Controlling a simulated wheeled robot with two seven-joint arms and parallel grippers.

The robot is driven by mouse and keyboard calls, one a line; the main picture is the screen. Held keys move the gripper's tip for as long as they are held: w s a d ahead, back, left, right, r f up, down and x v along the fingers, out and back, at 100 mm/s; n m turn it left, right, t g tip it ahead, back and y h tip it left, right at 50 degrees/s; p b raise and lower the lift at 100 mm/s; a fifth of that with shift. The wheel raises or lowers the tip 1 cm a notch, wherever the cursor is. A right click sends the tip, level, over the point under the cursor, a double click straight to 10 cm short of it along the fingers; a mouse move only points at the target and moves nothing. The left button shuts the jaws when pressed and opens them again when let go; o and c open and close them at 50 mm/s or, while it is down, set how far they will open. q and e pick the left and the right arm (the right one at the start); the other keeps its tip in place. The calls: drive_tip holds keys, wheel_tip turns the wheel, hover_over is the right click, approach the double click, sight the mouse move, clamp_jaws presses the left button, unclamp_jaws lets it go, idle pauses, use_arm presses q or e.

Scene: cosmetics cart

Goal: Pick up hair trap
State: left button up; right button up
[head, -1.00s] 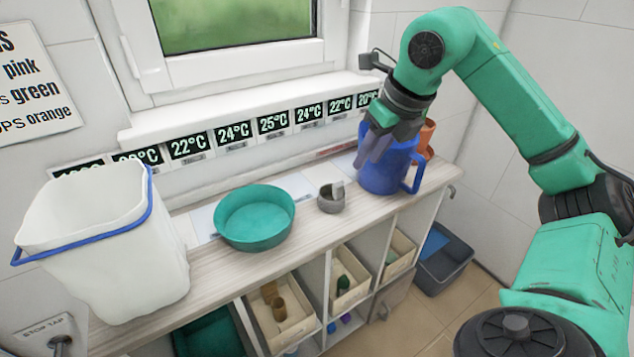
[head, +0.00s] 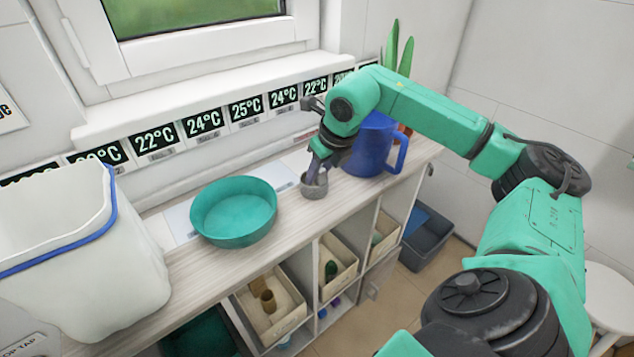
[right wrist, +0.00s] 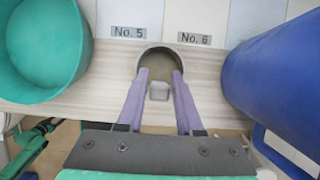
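The small grey cup, seemingly the hair trap (head: 314,188), stands upright on the wooden cart top between the green basin and the blue jug. In the right wrist view the hair trap (right wrist: 160,60) shows a round rim and a pale grey tab on its near side. My right gripper (head: 318,170) points down at it. In the right wrist view the purple fingers (right wrist: 160,78) are apart, one on each side of the tab, their tips overlapping the rim. Contact cannot be told. My left gripper is not in view.
A green basin (head: 234,212) stands left of the cup, a blue jug (head: 372,150) close on its right. A large white bucket (head: 120,265) fills the left end. Cubbies with bins (head: 272,310) are below. Labels No. 5 (right wrist: 128,33) and No. 6 (right wrist: 194,39) lie behind the cup.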

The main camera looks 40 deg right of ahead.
drive_tip(key=c, duration=0.5)
clamp_jaws()
wheel_tip(320, 180, up, 20)
drive_tip(key=p, duration=0.5)
drive_tip(key=shift+p, duration=0.3)
